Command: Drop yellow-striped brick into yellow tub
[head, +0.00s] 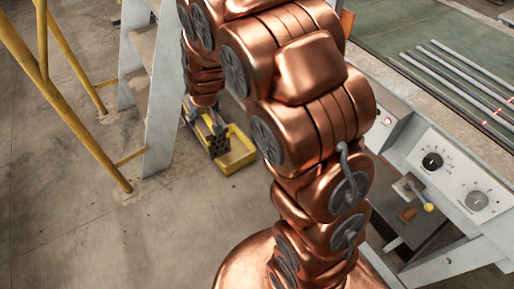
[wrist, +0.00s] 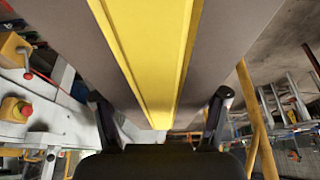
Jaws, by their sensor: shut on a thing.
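My gripper (wrist: 161,105) is shut on the yellow-striped brick (wrist: 70,35). In the wrist view the grey brick fills the upper middle, with a wide yellow stripe along it and a dark finger on each side. In the head view the gripper (head: 205,121) hangs low beyond my arm, and the brick's dark holed end (head: 218,145) shows below it. The yellow tub (head: 236,166) stands on the floor there. The brick overlaps the tub's left part in the picture; its height over the tub is hard to tell. My arm is close to the tub's right side.
A grey step ladder (head: 160,95) and yellow rails (head: 60,90) stand left of the tub. A machine bench (head: 450,170) with dials and metal rods is on the right. The concrete floor (head: 110,240) in front is clear.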

